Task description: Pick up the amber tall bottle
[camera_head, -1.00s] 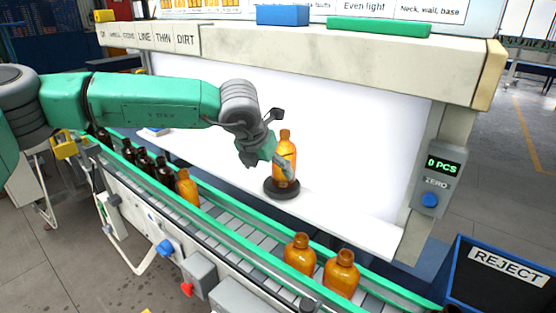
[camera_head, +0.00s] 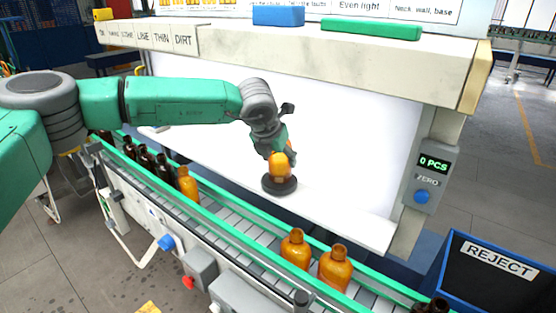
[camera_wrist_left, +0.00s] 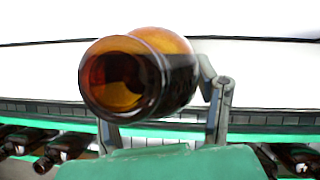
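The amber tall bottle (camera_head: 279,168) stands on a dark round stand (camera_head: 280,186) in front of the bright panel. My left gripper (camera_head: 280,153) is at the bottle and covers its neck and upper body in the head view. In the left wrist view the bottle (camera_wrist_left: 140,75) is very close, its open mouth facing the camera. One finger (camera_wrist_left: 215,100) is beside the bottle's right side; the other is mostly hidden behind the bottle. Whether the fingers press on the glass cannot be told. My right gripper is not in view.
A conveyor with green rails (camera_head: 225,222) runs in front of the ledge. It carries two amber bottles (camera_head: 295,250) at the right, another amber bottle (camera_head: 188,184) and dark bottles at the left. A reject bin (camera_head: 465,290) and a counter post (camera_head: 430,180) stand at the right.

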